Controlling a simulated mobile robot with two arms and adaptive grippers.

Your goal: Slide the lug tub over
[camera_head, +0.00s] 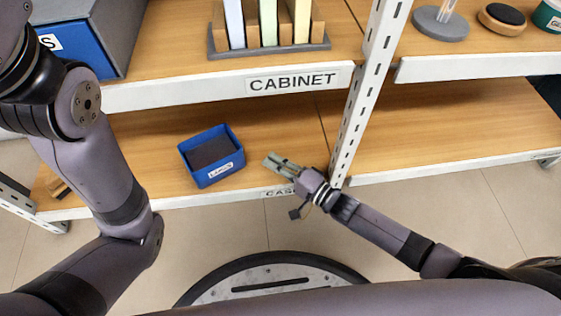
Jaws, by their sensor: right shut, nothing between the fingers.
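The lug tub (222,174) is a small blue open box with a dark inside and a white label on its front. It sits on the lower wooden shelf, left of the upright post. My right gripper (272,160) is shut and empty over the same shelf, a short gap to the right of the tub, with its fingers pointing left toward it. My left arm comes in from the left, but its gripper is out of the picture.
A white slotted post (362,95) stands right behind my right gripper. The upper shelf (170,76) overhangs the back and holds a rack of upright folders (268,42), a grey-and-blue box (78,45) and small round items.

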